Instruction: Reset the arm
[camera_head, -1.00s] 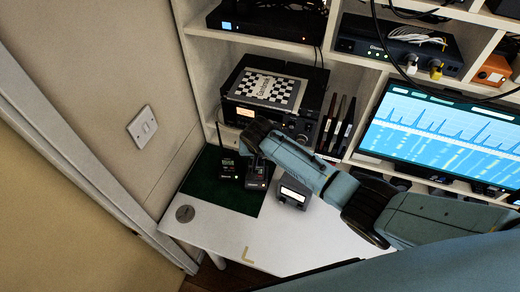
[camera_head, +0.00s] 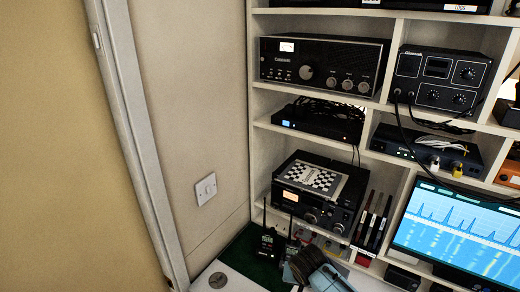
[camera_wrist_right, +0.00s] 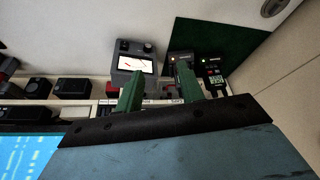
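My right gripper (camera_head: 304,262) shows at the bottom of the head view, its blue-grey arm running off the bottom edge. In the right wrist view its two green fingers (camera_wrist_right: 158,82) stand apart, with no held object visible between them. Two black handheld radios stand on the green mat: the left one (camera_head: 268,242) with a raised antenna, and one (camera_head: 291,243) close beside the gripper. In the wrist view the radios (camera_wrist_right: 213,70) (camera_wrist_right: 180,57) are beyond the fingers, the nearer partly hidden by a finger. My left gripper is not in view.
A grey meter (camera_wrist_right: 135,64) with a lit dial stands past the fingers. The green mat (camera_wrist_right: 238,40) lies on the white desk (camera_head: 236,279). Shelves of radio sets (camera_head: 322,68) rise behind, with a blue-lit monitor (camera_head: 455,235) at right and a wall (camera_head: 190,110) at left.

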